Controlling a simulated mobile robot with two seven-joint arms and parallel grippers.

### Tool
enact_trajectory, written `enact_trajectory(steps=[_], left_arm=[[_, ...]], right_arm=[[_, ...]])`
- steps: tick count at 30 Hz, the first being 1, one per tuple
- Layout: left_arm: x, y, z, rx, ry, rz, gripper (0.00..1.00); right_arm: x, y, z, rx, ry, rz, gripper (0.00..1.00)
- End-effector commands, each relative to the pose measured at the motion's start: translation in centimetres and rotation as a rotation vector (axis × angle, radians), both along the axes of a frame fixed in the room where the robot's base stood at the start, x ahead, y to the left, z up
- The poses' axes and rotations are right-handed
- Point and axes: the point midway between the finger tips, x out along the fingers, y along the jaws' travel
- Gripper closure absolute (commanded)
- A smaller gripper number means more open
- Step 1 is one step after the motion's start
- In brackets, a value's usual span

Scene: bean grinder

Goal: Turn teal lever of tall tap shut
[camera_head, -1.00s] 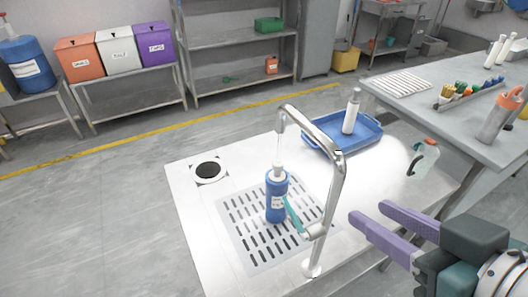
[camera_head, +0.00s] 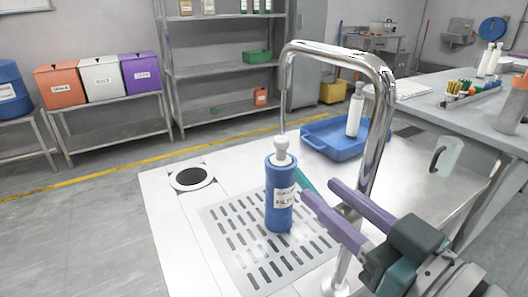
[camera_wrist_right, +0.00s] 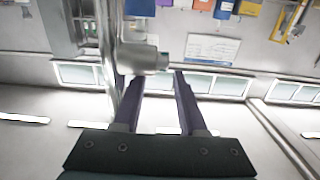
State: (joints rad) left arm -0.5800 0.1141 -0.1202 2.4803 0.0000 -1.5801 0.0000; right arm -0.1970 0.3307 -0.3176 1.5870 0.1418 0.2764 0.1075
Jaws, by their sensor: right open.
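The tall chrome tap (camera_head: 381,120) arches over the work surface, with its spout above a blue bottle with a white cap (camera_head: 279,196). The teal lever (camera_head: 305,181) shows only partly, between the bottle and my right gripper's purple fingers, which hide the rest. My right gripper (camera_head: 318,190) is open, with its fingers reaching in from the lower right beside the tap column at lever height. My left gripper is out of view.
The bottle stands on a slotted drain grate (camera_head: 238,250). A blue tray (camera_head: 326,141) with a white bottle (camera_head: 355,112) lies behind the tap. A round black-centred opening (camera_head: 191,178) is at left. A clear jug (camera_head: 446,155) stands at right.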

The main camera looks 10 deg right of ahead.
Motion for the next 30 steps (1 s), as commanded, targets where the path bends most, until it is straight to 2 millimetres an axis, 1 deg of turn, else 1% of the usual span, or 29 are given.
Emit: enact_trajectory(steps=[1, 3, 6, 9, 13, 20, 23, 30], left_arm=[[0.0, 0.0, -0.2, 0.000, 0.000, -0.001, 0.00], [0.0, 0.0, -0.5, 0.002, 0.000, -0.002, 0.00], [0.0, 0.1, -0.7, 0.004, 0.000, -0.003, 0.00], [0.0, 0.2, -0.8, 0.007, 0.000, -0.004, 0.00], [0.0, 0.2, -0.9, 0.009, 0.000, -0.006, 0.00], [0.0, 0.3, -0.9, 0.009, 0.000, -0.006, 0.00], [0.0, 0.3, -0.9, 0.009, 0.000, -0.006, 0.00], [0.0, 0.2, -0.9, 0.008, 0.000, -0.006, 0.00]], right_arm=[[1.1, 0.4, 0.1, 0.001, -0.004, 0.000, 0.59], [2.3, 0.9, 0.0, 0.001, -0.003, 0.000, 0.59], [3.8, 1.4, 0.0, 0.000, -0.003, 0.000, 0.59], [4.7, 1.8, -0.1, 0.000, 0.000, 0.001, 0.59], [5.3, 2.0, 0.0, 0.000, 0.001, 0.001, 0.59], [5.4, 2.0, 0.0, -0.001, 0.002, 0.001, 0.59], [5.4, 2.0, 0.0, -0.001, 0.002, 0.001, 0.68], [5.4, 2.0, 0.0, 0.000, 0.001, 0.000, 0.95]])
